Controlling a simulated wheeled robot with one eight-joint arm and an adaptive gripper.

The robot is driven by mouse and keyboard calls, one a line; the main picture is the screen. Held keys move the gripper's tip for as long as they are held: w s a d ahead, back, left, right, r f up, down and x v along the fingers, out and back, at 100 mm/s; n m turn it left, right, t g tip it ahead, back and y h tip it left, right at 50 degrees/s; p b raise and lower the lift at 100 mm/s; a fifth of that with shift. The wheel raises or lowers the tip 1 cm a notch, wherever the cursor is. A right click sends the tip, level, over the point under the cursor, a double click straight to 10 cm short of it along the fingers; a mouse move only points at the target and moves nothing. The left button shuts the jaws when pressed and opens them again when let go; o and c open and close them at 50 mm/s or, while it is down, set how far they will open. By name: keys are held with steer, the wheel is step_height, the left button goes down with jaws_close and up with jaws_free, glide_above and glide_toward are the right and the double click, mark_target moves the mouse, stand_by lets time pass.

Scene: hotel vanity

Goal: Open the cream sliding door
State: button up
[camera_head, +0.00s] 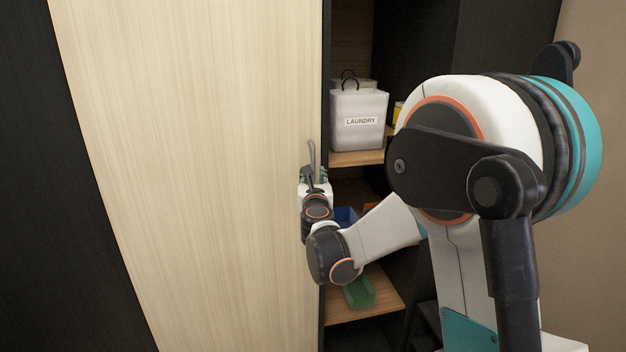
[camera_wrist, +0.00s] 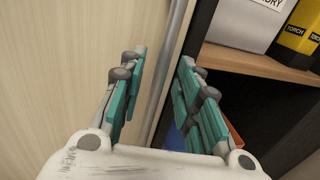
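The cream sliding door (camera_head: 200,150) is a tall pale wood-grain panel filling the left and middle of the head view. It also fills the left of the wrist view (camera_wrist: 60,60). Its grey vertical bar handle (camera_head: 312,152) is near its right edge; the bar also shows in the wrist view (camera_wrist: 172,60). My gripper (camera_head: 313,174) is at the lower part of the handle. In the wrist view my gripper (camera_wrist: 162,65) is open, with the bar between its teal-padded fingers and gaps visible beside it. The handle's lower end is hidden by my gripper.
Right of the door, an open shelf section shows a white laundry bin (camera_head: 358,118), a green bin (camera_head: 359,292) and a blue bin (camera_head: 346,215). A yellow-and-black torch box (camera_wrist: 299,35) stands beside the laundry bin. A dark panel (camera_head: 60,200) is at left.

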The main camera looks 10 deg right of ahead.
mark_target(133, 186)
steer(key=shift+w+d, duration=0.2)
steer(key=shift+w, duration=0.8)
jaws_close()
steer(key=a+p, duration=0.3)
steer(key=a, duration=4.8)
steer(key=shift+a, duration=0.25)
jaws_free()
